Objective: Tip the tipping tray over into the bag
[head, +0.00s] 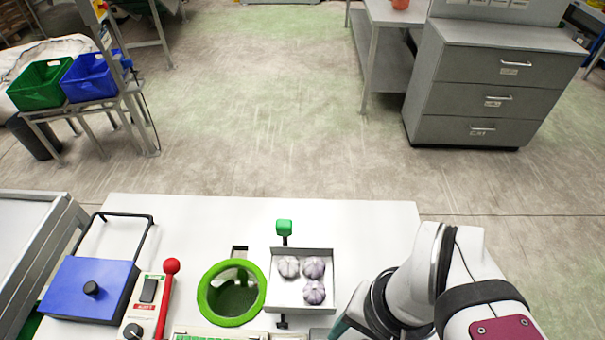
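The tipping tray (285,294) is a shallow pale box on the white worktop, at the bottom centre of the head view. It looks level and holds three whitish-purple garlic bulbs (314,267). A green knob (284,227) on a dark stem stands at its far edge. The bag (236,297) is a dark green mesh seen through a bright green ring (204,293), just left of the tray. The bag's lower part is hidden. My arm comes in at the bottom right, close to the tray's right side. My gripper's fingertips are not visible.
Left of the ring are a red-knobbed lever (171,267), a control panel (149,290) with a black switch, and a blue box (89,289) with a raised dark frame. The worktop (372,222) is clear behind the tray and to its right.

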